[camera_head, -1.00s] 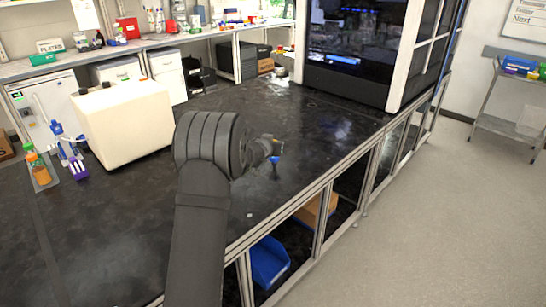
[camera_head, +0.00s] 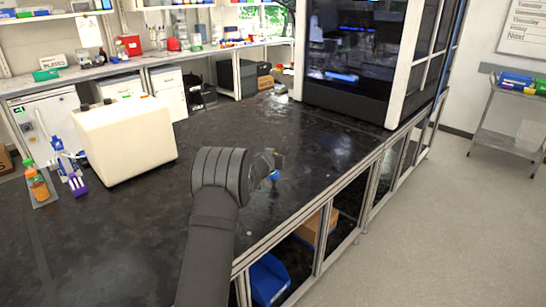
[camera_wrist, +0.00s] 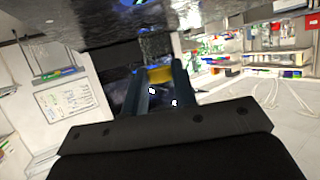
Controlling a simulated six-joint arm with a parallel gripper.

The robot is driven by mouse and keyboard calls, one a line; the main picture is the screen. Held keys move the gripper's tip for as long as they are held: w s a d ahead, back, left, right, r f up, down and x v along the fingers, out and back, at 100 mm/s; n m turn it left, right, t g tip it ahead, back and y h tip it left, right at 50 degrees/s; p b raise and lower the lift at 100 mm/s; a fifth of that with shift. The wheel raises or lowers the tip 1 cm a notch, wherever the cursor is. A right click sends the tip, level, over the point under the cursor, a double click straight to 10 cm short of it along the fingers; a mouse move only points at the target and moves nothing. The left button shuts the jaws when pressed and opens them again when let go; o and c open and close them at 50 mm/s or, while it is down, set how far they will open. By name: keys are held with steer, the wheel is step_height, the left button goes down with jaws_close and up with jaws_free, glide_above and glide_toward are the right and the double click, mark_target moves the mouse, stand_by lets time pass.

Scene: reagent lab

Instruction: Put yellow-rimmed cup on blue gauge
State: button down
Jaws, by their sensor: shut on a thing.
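The yellow-rimmed cup (camera_wrist: 160,74) shows in the wrist view between my two fingers; its clear body extends beyond them. My gripper (camera_wrist: 158,88) is shut on it. In the head view my gripper (camera_head: 277,161) is small and partly hidden behind my own wrist, above the black bench; the cup is not clear there. A small blue thing (camera_head: 274,175) shows just below the gripper, possibly the blue gauge; I cannot tell whether it touches the cup. In the wrist view a blue patch (camera_wrist: 130,2) shows at the top edge, cut off.
The black bench (camera_head: 320,165) is mostly clear around my gripper, with its edge to the right. A large white box (camera_head: 125,140), an orange bottle (camera_head: 38,185) and a purple rack (camera_head: 77,185) stand at the left. A tall glass-fronted cabinet (camera_head: 350,55) stands behind.

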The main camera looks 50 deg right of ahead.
steer(key=shift+f, duration=1.3)
steer(key=shift+f, duration=0.15)
steer(key=c, duration=1.2)
jaws_free()
steer(key=shift+o, duration=0.2)
steer(key=v, duration=1.2)
